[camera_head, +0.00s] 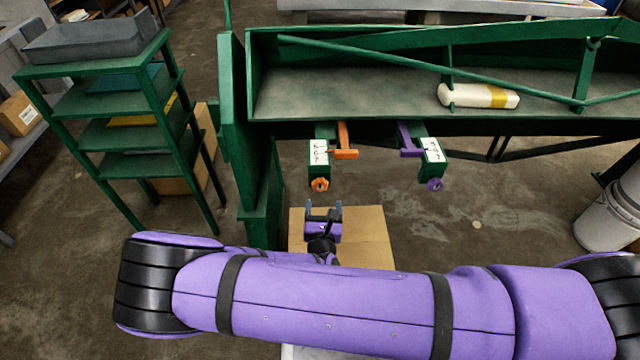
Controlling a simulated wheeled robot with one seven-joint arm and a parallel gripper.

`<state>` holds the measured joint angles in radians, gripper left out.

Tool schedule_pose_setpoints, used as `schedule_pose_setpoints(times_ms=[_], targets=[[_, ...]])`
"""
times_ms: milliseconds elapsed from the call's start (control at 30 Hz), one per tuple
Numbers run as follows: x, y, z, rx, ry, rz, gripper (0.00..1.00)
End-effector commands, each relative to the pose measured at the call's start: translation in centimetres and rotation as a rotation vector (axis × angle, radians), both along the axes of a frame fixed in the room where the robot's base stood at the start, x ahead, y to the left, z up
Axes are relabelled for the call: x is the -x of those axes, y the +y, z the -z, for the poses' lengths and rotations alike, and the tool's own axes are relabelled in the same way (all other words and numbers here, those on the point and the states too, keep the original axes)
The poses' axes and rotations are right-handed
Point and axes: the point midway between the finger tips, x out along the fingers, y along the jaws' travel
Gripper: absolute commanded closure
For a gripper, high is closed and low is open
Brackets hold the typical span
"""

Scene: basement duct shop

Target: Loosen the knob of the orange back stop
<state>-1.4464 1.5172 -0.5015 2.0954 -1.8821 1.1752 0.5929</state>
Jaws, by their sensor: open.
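The orange back stop (345,143) stands at the front edge of the green machine, on a green block with a white label. Its orange knob (319,184) sits at the near end of that block. To its right is a purple back stop (408,141) with a purple knob (435,184). My gripper (323,205) is open, its two fingers pointing toward the machine, just below the orange knob in the picture. I see nothing between the fingers. Whether a fingertip touches the knob cannot be told.
The green machine (230,110) spans the back, with a white and yellow roll (478,95) on its bed. A green shelf rack (150,100) stands left. A cardboard box (370,235) lies below my gripper. White buckets (610,215) stand at right. Floor between is clear.

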Motion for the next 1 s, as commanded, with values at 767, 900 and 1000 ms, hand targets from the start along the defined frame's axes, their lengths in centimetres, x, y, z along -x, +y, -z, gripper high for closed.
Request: schedule_pose_setpoints(times_ms=[767, 900, 1000], targets=[[-7.7, 0.5, 1.6, 0.046, 0.008, -0.073, 0.27], [-9.3, 0.6, 1.6, 0.045, 0.009, -0.073, 0.27], [-10.0, 0.6, 1.6, 0.045, 0.009, -0.073, 0.27]])
